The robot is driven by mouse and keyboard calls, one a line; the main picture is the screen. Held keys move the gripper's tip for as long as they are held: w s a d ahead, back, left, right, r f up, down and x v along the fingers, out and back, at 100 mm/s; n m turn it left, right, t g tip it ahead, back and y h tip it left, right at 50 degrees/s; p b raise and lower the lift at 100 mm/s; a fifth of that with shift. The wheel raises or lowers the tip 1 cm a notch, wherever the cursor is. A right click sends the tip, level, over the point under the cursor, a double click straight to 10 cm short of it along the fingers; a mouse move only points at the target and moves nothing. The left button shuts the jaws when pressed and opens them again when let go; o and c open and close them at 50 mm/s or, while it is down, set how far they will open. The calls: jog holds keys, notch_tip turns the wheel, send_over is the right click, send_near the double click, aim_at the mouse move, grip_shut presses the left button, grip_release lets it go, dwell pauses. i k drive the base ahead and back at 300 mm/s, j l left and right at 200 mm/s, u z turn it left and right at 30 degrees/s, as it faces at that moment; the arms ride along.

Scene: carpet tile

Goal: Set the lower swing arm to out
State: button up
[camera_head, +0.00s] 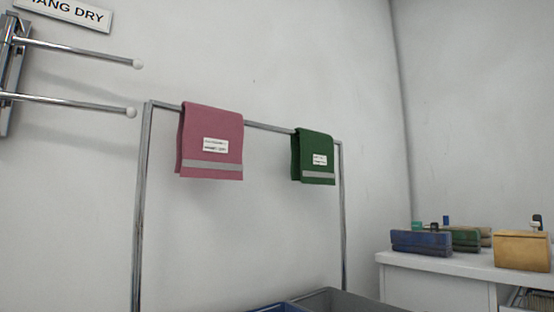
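Two chrome swing arms stick out from a wall bracket (12,75) at the left edge, below a sign. The upper swing arm (80,52) and the lower swing arm (70,103) each end in a white ball tip. Both point to the right, nearly parallel, with nothing hanging on them. I cannot tell the exact angle of either arm to the wall. The bracket is partly cut off by the picture edge. My gripper is not in view.
A sign (65,12) ends in "HANG DRY". A metal rail stand (142,210) holds a pink towel (212,140) and a green towel (313,155). Blue (278,308) and grey bins (345,300) sit below. A white counter (440,265) at right bears several blocky items.

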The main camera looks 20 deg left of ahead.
aim_at(130, 112)
jog(key=i+l+u, duration=0.1)
jog(key=u, duration=0.3)
jog(key=i+l+u, duration=0.25)
jog(key=u, duration=0.2)
jog(key=i+l+u, duration=0.25)
jog(key=u, duration=0.15)
jog(key=i+l, duration=0.15)
jog(key=i+l+u, duration=0.1)
jog(key=l, duration=0.3)
jog(key=i+l, duration=0.15)
jog(key=l, duration=0.15)
jog(key=j+u, duration=0.05)
